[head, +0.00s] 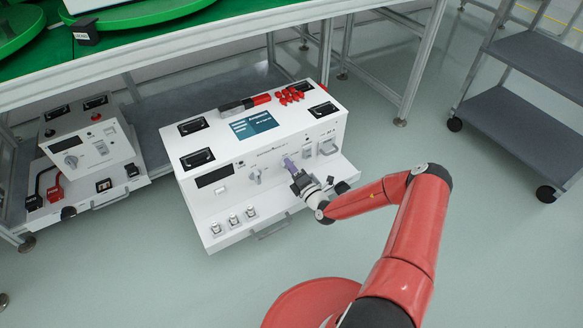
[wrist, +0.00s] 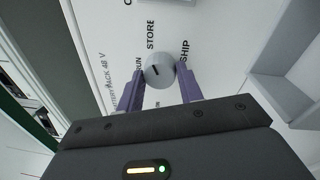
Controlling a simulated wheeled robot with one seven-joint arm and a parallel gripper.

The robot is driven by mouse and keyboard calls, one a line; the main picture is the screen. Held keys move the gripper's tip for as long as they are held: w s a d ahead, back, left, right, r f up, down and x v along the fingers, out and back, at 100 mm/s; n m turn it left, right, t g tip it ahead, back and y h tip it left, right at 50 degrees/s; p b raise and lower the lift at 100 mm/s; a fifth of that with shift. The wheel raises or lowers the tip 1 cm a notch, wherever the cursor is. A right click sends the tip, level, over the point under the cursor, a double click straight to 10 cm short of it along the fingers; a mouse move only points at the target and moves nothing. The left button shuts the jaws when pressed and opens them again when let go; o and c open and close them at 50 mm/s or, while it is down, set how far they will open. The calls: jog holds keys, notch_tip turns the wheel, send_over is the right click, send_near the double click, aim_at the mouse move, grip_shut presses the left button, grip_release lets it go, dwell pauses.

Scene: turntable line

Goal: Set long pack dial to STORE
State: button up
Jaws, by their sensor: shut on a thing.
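The long pack (head: 200,135) is the large white unit with a blue screen, on a pull-out shelf under the bench. My gripper (head: 287,162) reaches its front panel. In the wrist view my purple fingers are shut on either side of a round grey dial (wrist: 159,68). The labels STORE (wrist: 151,34), SHIP (wrist: 185,51) and RUN (wrist: 138,63) stand around it. A short dark mark on the dial slants up and left, roughly on the RUN side. In the head view my gripper hides the dial.
Another knob (head: 255,177) sits left of my gripper on the same panel. A smaller white unit (head: 88,148) with its own dial stands at left. A grey cart (head: 525,125) is at right. The floor in front is clear apart from my arm and base.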

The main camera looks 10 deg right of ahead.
jog(key=shift+m, duration=0.7)
jog(key=o, duration=1)
jog(key=shift+s+d, duration=0.1)
jog(key=v, duration=0.7)
jog(key=shift+s+f, duration=0.15)
jog(key=shift+s, duration=0.15)
